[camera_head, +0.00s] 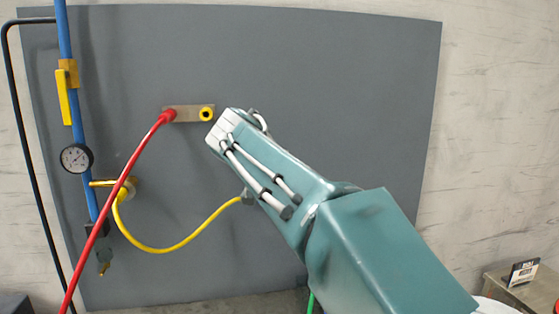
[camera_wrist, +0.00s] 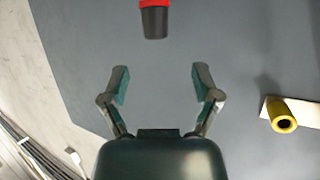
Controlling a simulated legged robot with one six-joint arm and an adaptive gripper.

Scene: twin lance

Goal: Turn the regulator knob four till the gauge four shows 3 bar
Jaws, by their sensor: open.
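A round white-faced gauge (camera_head: 76,157) sits on the blue pipe at the left in the head view; its number and reading are too small to make out. A dark block (camera_head: 97,229) sits lower on that pipe. My gripper (camera_wrist: 160,78) is open and empty in the wrist view, its two fingers apart over the grey panel. A black cylinder with a red end (camera_wrist: 154,22) stands beyond the fingertips, apart from them; I cannot tell if it is the regulator knob. In the head view my arm covers part of the panel, and the fingers are hidden.
A yellow-ringed socket (camera_head: 206,113) on a metal plate also shows at the right of the wrist view (camera_wrist: 283,121). A red hose (camera_head: 132,157) and a yellow hose (camera_head: 190,239) cross the panel. A yellow lever (camera_head: 64,97) is on the blue pipe (camera_head: 64,28).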

